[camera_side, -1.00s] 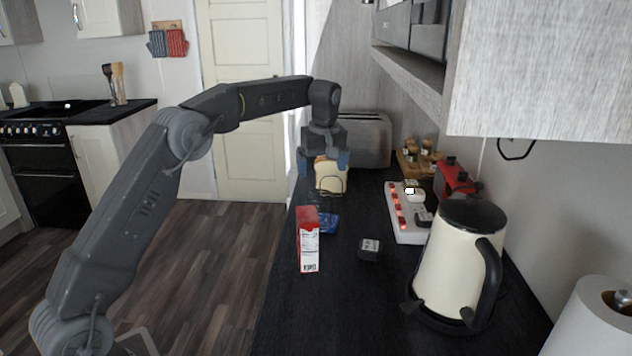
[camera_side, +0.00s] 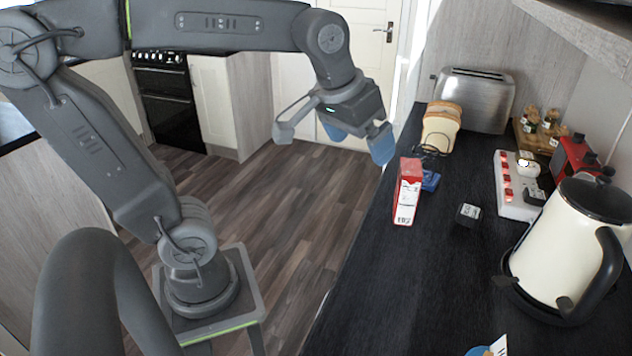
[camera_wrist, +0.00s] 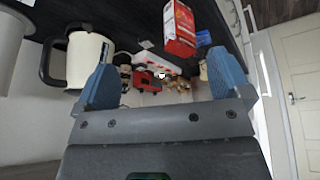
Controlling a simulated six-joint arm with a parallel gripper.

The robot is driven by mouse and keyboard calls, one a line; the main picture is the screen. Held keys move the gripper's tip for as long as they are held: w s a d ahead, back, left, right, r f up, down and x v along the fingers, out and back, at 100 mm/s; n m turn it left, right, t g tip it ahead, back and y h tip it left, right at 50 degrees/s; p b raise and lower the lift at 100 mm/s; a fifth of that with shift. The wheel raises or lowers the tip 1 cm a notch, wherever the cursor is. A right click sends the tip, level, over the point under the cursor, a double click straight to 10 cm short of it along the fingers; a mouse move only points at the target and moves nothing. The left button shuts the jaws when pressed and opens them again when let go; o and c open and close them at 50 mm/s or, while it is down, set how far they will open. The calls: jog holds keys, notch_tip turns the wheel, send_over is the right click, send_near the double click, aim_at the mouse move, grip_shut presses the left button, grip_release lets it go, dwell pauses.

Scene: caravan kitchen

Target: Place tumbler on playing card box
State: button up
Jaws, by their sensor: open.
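A small flat blue box, which may be the playing card box (camera_side: 430,180), lies on the dark counter. It is partly hidden behind an upright red and white carton (camera_side: 407,191), and it also shows in the wrist view (camera_wrist: 203,38). I cannot make out a tumbler for certain in either view. A blue item with a white tag (camera_side: 480,351) is cut off at the bottom edge of the side view, and I cannot tell what it is. My gripper (camera_side: 360,142) is open and empty, with blue fingers, left of the counter edge and apart from the carton.
Bread slices (camera_side: 441,128) stand in a wire rack before the toaster (camera_side: 474,98). A small black block (camera_side: 466,216), a power strip (camera_side: 516,185) and a cream kettle (camera_side: 566,245) are to the right. The front counter (camera_side: 400,290) is mostly clear.

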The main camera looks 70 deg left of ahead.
jog(key=s+d+f+m+t, duration=0.1)
jog(key=s+f+m, duration=0.2)
jog(key=s+f, duration=0.2)
jog(key=s, duration=0.3)
jog(key=shift+d+f, duration=0.15)
jog(key=shift+d, duration=0.25)
jog(key=shift+o, duration=0.3)
jog(key=shift+w, duration=0.15)
dwell(0.5)
jog(key=w+a+r+n+g, duration=0.1)
jog(key=w+a+r+n, duration=0.15)
jog(key=w+r, duration=0.45)
jog(key=n+g, duration=0.5)
jog(key=n, duration=0.6)
send_over(424, 163)
jog(key=w+a, duration=0.2)
notch_tip(424, 163, down, 8)
jog(key=f, duration=1.2)
jog(key=shift+w+a+f, duration=0.15)
jog(key=shift+a+f, duration=0.05)
jog(key=shift+f, duration=0.2)
